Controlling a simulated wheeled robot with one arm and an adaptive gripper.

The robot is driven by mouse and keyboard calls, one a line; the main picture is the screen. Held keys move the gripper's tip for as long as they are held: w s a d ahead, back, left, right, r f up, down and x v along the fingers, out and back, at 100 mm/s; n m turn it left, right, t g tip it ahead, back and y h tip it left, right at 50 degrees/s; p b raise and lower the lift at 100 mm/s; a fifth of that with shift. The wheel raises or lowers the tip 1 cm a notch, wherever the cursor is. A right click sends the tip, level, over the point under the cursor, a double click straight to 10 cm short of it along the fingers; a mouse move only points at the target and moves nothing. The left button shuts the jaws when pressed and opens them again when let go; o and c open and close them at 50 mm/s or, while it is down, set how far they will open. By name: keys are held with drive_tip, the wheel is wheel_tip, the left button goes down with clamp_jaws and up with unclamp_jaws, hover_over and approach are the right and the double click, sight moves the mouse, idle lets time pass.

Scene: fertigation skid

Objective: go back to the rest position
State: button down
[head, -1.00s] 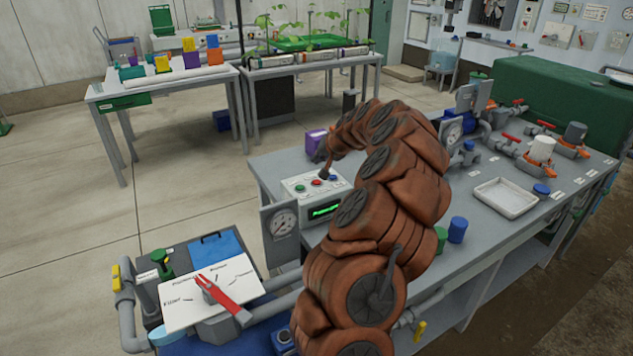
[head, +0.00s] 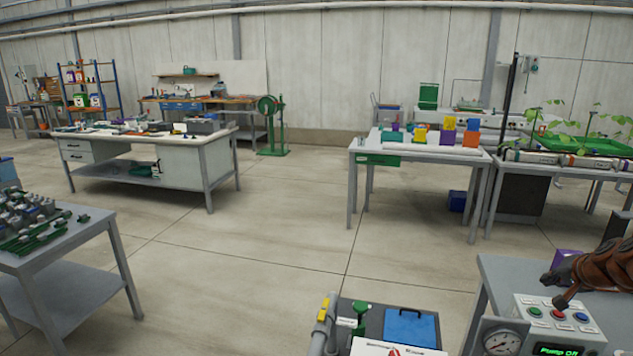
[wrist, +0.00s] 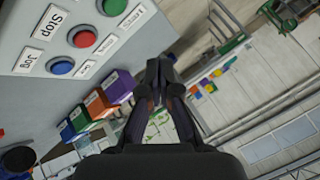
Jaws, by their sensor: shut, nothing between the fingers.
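My gripper (head: 562,302) is shut and empty. In the head view it hangs at the right edge, just above the control box (head: 535,341). Its tip appears close to the red button (head: 558,314), but contact cannot be told. The box also has a green button (head: 535,312) and a blue button (head: 581,318), and its display reads "Pump Off". In the wrist view my closed fingers (wrist: 164,72) point past the box, with the red button (wrist: 83,37) to their left. Most of my arm is outside the head view.
A pressure gauge (head: 502,342) stands left of the box. A purple container (head: 567,258) is behind my gripper. A blue lid or panel (head: 409,328) lies on the lower unit. A table with coloured boxes (head: 414,153) stands farther back. The middle floor is clear.

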drive_tip(key=a+r+n+g+y, duration=0.1)
drive_tip(key=a+r+n+y, duration=0.1)
drive_tip(key=a, duration=0.8)
drive_tip(key=a+r+n+g+y, duration=0.1)
drive_tip(key=a+r+n, duration=0.15)
drive_tip(key=a, duration=0.75)
drive_tip(key=s+a+n+g+y, duration=0.15)
drive_tip(key=s+a, duration=0.25)
drive_tip(key=a, duration=0.4)
drive_tip(key=s+a+n+g, duration=0.1)
drive_tip(key=s+a+n, duration=0.1)
drive_tip(key=s+a, duration=0.45)
drive_tip(key=s+a+f+n+g+h, duration=0.1)
drive_tip(key=s+a+n+g+h, duration=0.15)
drive_tip(key=s+a, duration=0.8)
drive_tip(key=s+d+f+g, duration=0.1)
drive_tip(key=s+f+g, duration=0.1)
drive_tip(key=s, duration=0.7)
drive_tip(key=s+d+f+g+h, duration=0.1)
drive_tip(key=s, duration=0.8)
drive_tip(key=shift+s+f+g+p, duration=0.25)
drive_tip(key=shift+f+g+p, duration=0.1)
drive_tip(key=shift+g+p, duration=0.05)
drive_tip(key=shift+d, duration=0.15)
